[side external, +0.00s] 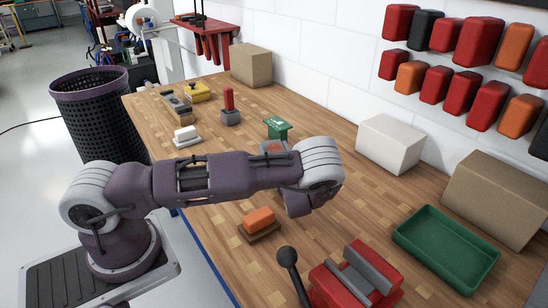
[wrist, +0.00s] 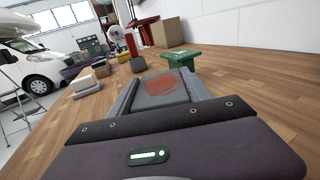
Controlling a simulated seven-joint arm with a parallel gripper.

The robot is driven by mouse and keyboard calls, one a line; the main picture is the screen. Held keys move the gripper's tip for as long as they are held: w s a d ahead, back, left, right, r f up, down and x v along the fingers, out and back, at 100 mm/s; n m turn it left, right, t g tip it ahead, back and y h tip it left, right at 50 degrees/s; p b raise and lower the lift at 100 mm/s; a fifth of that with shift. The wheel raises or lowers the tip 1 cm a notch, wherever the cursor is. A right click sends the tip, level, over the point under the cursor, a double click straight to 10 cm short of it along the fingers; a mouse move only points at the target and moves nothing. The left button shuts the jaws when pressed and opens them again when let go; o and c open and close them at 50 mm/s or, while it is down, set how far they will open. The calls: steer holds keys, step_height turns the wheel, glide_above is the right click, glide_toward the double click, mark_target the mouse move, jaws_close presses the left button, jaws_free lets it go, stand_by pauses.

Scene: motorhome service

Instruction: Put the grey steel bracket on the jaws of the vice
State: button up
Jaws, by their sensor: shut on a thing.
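The grey steel bracket (wrist: 165,92) has a rusty red patch on its face and sits between the two fingers of my gripper (wrist: 160,84) in the wrist view. My gripper is shut on it. In the side view only part of the bracket (side external: 273,147) shows above my arm, which hides most of the gripper. I cannot tell whether the bracket touches the bench. The red vice (side external: 330,288) with grey jaws (side external: 358,281) is at the front, bottom right, well apart from my gripper. Nothing lies on the visible part of its jaws.
The vice's black-knobbed handle (side external: 287,257) sticks up at its left. An orange-topped block (side external: 259,220) lies between my arm and the vice. A green tray (side external: 445,250) is right of the vice. A small green box (side external: 278,127) stands just beyond the bracket. A white box (side external: 390,144) stands by the wall.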

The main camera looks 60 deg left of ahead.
jaws_close()
steer(key=r, duration=0.6)
steer(key=d+r, duration=0.1)
steer(key=r, duration=0.3)
steer(key=shift+s, duration=0.1)
steer(key=s+d+r+m+t+h, duration=0.2)
steer(key=d+r+m+t+h, duration=0.15)
steer(key=d, duration=0.45)
steer(key=s+d+r+m+t+h, duration=0.1)
steer(key=d+r+m+t+h, duration=0.2)
steer(key=d, duration=0.5)
steer(key=s+d+r+m+t+h, duration=0.1)
steer(key=s+d+m+t+h, duration=0.1)
steer(key=d+m+t+h, duration=0.45)
steer(key=n+g+y, duration=1.3)
glide_above(274, 149)
step_height(274, 149, down, 7)
steer(key=shift+f, duration=0.2)
step_height(274, 149, down, 10)
steer(key=shift+a+r, duration=0.15)
steer(key=shift+r, duration=0.05)
steer(key=shift+f, duration=0.1)
steer(key=shift+f, duration=0.1)
